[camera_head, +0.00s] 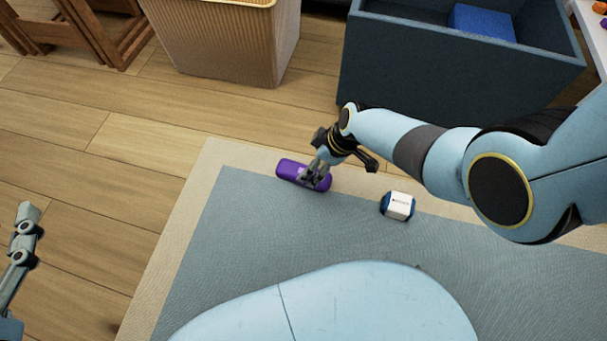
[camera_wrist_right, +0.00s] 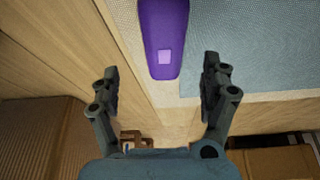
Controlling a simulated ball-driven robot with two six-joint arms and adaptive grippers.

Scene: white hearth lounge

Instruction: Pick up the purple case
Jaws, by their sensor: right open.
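The purple case (camera_head: 290,169) lies flat on the rug near its far left corner in the head view. In the right wrist view the purple case (camera_wrist_right: 163,30) shows at the top, with a small pale square on it and its upper end cut off. My right gripper (camera_head: 317,178) is over the case in the head view and hides part of it. In the wrist view the right gripper's fingers (camera_wrist_right: 160,80) are spread wide, with the case ahead between their lines. Nothing is held. My left gripper (camera_head: 29,215) is at the left edge, over the wood floor; its jaw state is unclear.
A ribbed beige basket (camera_head: 228,42) and a dark blue bin (camera_head: 440,70) with a blue item inside stand behind. Wooden furniture legs (camera_head: 85,30) are at the top left.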

